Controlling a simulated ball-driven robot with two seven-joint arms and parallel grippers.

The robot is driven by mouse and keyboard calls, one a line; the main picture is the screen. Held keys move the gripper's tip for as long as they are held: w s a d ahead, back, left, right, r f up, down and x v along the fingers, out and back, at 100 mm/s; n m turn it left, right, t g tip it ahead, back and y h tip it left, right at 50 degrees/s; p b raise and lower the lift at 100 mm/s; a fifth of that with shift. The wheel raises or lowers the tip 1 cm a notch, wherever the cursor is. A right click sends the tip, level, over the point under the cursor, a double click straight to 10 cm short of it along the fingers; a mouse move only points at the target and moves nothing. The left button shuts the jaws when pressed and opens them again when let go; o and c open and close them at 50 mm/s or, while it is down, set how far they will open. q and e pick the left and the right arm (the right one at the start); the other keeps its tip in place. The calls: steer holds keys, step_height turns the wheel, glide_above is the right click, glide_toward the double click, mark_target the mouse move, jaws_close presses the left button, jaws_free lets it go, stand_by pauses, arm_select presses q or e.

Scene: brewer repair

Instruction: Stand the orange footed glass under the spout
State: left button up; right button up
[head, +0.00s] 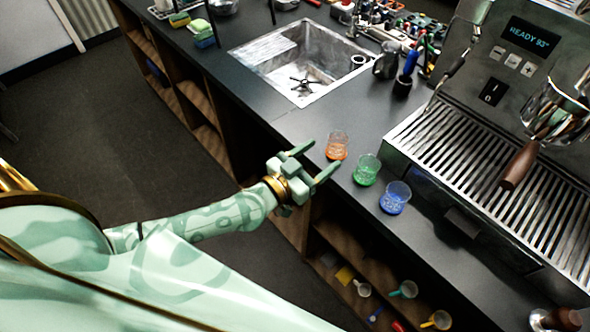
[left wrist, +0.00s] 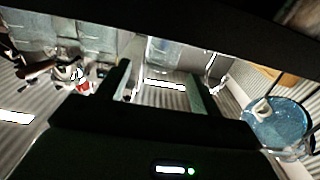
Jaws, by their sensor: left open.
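The orange footed glass (head: 337,150) stands upright on the dark counter, at the left end of a row with a green glass (head: 367,172) and a blue glass (head: 396,199). My left gripper (head: 322,156) is open and empty at the counter's front edge, its fingers pointing toward the orange glass. I cannot tell if they touch it. The left wrist view shows the two spread fingers (left wrist: 160,88) with no glass between them. The espresso machine (head: 490,95) stands at the right, its portafilter (head: 553,108) above a slatted drip tray (head: 505,185). My right gripper is out of view.
A metal sink (head: 300,68) lies behind the glasses. A steel pitcher (head: 386,62) and a dark cup with a blue-handled tool (head: 403,85) stand near the machine. Sponges (head: 203,33) lie far left.

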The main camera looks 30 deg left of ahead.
arm_select(q)
steer(key=v, duration=0.7)
